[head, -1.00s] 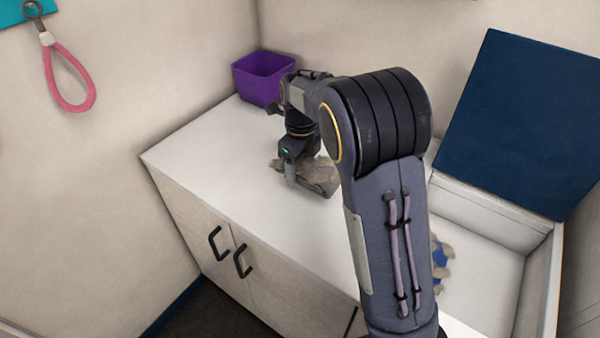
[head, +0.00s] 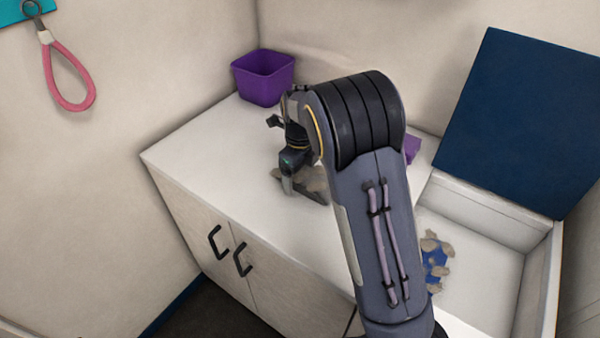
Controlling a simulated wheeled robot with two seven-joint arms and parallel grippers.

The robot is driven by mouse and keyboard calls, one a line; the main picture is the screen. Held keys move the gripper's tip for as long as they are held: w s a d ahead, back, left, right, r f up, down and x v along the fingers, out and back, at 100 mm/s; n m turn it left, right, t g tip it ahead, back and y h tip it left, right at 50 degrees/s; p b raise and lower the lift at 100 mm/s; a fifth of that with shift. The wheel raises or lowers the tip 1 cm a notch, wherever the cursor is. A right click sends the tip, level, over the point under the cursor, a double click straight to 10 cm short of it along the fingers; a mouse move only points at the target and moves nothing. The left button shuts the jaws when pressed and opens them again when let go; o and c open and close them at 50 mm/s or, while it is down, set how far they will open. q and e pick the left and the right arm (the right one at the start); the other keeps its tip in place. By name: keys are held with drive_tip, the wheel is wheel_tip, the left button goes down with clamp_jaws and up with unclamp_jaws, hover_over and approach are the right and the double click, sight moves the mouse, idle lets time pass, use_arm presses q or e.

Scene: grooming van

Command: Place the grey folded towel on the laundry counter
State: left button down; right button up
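The grey folded towel (head: 315,180) is a crumpled grey-brown cloth on or just above the white laundry counter (head: 215,150). My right gripper (head: 298,188) is at the towel, with a finger in front of its left part. The towel shows on both sides of that finger. My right arm hides part of the towel and the far finger, so I cannot tell whether the gripper is shut on it. My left gripper is not in view.
A purple bin (head: 263,78) stands at the counter's back left corner. A purple object (head: 411,148) shows behind my arm. At right is a white open box (head: 490,215) with a blue and tan item (head: 435,262) inside and a raised blue panel (head: 525,120). The counter's left is clear.

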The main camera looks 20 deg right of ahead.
wheel_tip(320, 180, up, 12)
drive_tip(key=s+a+f+n+t+y, duration=0.1)
drive_tip(key=s+a+n+t+y, duration=0.1)
drive_tip(key=s+n, duration=1.2)
drive_tip(key=s+a+f+n+t+y, duration=0.1)
drive_tip(key=s+a+n+t, duration=0.1)
drive_tip(key=s+n, duration=1.2)
drive_tip(key=shift+s+a+t+y, duration=0.3)
drive_tip(key=shift+s+t+y, duration=0.1)
drive_tip(key=shift+t, duration=0.5)
drive_tip(key=shift+s, duration=0.1)
